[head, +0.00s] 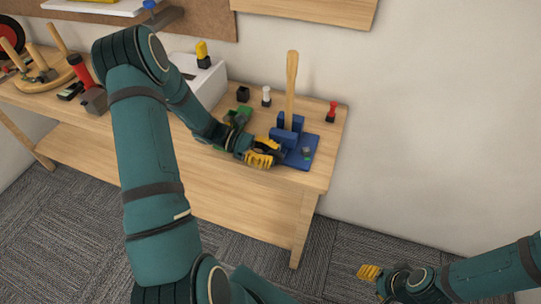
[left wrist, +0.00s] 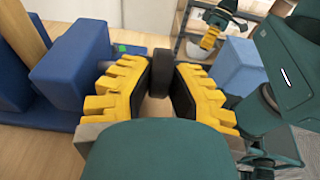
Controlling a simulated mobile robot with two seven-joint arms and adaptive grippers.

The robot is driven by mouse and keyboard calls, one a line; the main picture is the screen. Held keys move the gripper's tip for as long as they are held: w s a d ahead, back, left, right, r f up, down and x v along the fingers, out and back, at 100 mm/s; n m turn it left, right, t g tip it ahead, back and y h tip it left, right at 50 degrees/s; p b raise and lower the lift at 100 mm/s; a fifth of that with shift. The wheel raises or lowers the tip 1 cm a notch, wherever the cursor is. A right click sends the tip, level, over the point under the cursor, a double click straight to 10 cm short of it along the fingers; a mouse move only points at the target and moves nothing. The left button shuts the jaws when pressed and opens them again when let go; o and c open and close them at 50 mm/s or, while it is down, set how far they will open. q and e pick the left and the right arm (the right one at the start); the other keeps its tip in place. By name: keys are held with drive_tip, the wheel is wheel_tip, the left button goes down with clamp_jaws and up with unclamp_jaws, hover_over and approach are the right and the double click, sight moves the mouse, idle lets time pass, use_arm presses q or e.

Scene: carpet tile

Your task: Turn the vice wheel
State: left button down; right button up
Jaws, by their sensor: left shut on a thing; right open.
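The blue vice (head: 292,143) stands near the right end of the workbench, with an upright wooden handle (head: 291,85) between its jaws. My left gripper (head: 262,153) is at the vice's left front side. In the left wrist view its yellow fingers (left wrist: 162,88) are closed around a dark grey piece, the vice wheel (left wrist: 162,65), beside the blue vice body (left wrist: 75,68). The wheel is mostly hidden by the fingers and cannot be made out in the head view. My right gripper (head: 370,273) is open and empty, low over the floor, away from the bench.
On the workbench (head: 322,165) stand a red-topped piece (head: 332,111), a white-topped piece (head: 266,96), a black block (head: 243,94) and a green object (head: 238,115) near the vice. A white box (head: 197,80), a red-handled tool (head: 80,72) and a round wooden rack (head: 45,75) stand further left.

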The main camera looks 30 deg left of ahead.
sight(271, 151)
idle(0.3)
use_arm(q)
drive_tip(key=c, duration=0.9)
unclamp_jaws()
drive_tip(key=shift+d, duration=0.1)
wheel_tip(271, 151, up, 10)
